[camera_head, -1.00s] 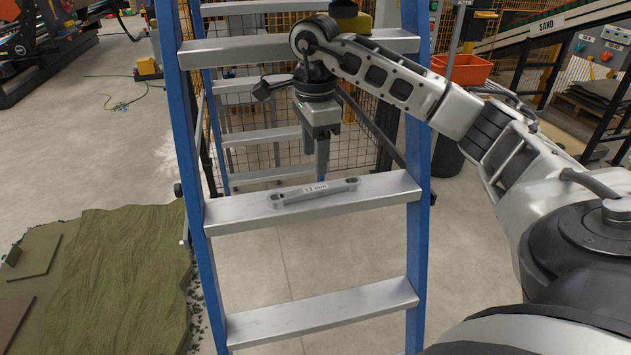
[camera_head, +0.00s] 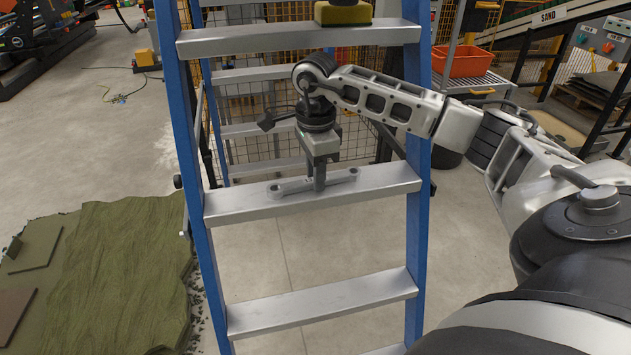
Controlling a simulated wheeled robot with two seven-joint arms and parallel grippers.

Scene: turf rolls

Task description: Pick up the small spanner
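The small grey spanner (camera_head: 289,187) lies flat across a ladder step (camera_head: 240,206), its two ends showing to either side of my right gripper. My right gripper (camera_head: 320,186) points straight down at the spanner's middle, and its finger hides the size label there. The fingers are seen nearly edge-on, so I cannot tell whether they are open or shut on the spanner. The spanner still appears to rest on the step. My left gripper is not in view.
The step below (camera_head: 320,300) is bare. Green turf (camera_head: 120,275) lies on the floor at left. An orange bin (camera_head: 464,62) stands behind at right.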

